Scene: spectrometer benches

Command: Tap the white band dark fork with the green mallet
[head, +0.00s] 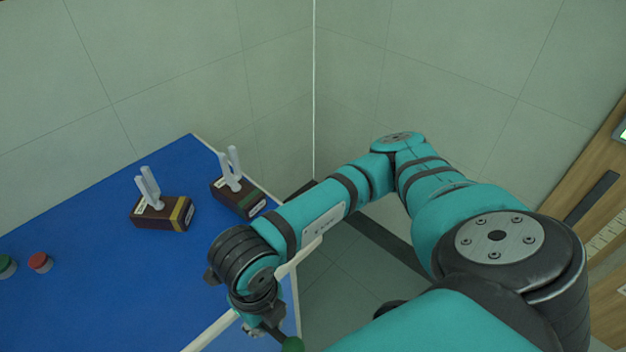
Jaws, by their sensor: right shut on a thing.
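My right gripper (268,325) is at the bottom of the head view, low beside the right edge of the blue bench. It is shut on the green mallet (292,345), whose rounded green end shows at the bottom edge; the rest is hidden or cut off. Two tuning forks on dark brown boxes stand on the bench. The left one (150,188) has a yellow band on its box, and the right one (232,170) has a green band. I see no fork with a clear white band. My left gripper is out of view.
The blue bench top (90,225) is mostly clear. A red round piece (40,262) and a green one (6,266) are at its left. Tiled walls stand behind. A wooden bench (590,205) is at the far right.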

